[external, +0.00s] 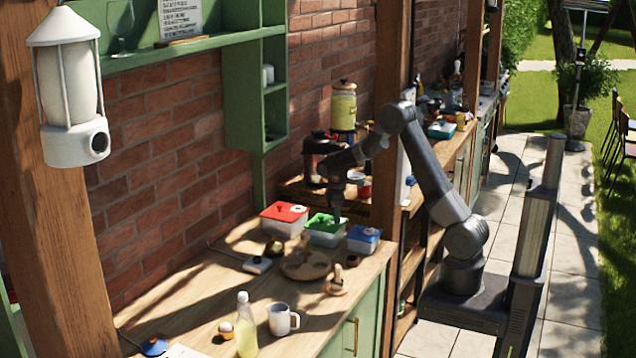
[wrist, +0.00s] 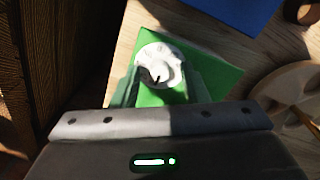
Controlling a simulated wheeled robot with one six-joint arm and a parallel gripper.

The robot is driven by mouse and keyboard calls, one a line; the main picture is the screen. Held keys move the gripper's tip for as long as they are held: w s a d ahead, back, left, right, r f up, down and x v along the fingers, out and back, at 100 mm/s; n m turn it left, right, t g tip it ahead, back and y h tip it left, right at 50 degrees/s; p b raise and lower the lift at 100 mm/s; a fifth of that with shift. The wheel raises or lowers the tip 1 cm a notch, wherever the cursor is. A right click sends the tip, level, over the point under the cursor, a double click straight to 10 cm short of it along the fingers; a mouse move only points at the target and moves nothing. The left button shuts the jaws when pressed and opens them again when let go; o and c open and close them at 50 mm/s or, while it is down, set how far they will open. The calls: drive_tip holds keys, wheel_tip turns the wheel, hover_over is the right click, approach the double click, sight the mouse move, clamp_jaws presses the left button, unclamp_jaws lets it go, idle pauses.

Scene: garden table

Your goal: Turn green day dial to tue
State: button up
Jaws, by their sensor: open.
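The green day dial box shows in the external view as a clear container with a green lid (external: 318,226). It stands between a red-lidded box and a blue-lidded box. In the wrist view its green lid (wrist: 215,74) carries a round white dial (wrist: 158,62) with small dark marks, too blurred to read. My gripper (wrist: 160,82) is open, with one finger on each side of the dial's near part. Whether the fingers touch the dial cannot be told. In the external view my gripper (external: 337,215) points down just over the green lid and hides part of it.
The red-lidded box (external: 285,217) stands to the left and the blue-lidded box (external: 363,239) to the right, both close. A round wooden board (external: 304,265) lies in front. A bottle (external: 246,325) and a mug (external: 282,320) stand nearer. A wooden post (external: 391,100) rises beside my arm.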

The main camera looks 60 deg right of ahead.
clamp_jaws()
drive_tip(key=m+b, duration=0.1)
drive_tip(key=m, duration=0.2)
drive_tip(key=shift+m, duration=0.4)
drive_tip(key=shift+m+b, duration=0.7)
drive_tip(key=shift+m, duration=1.6)
unclamp_jaws()
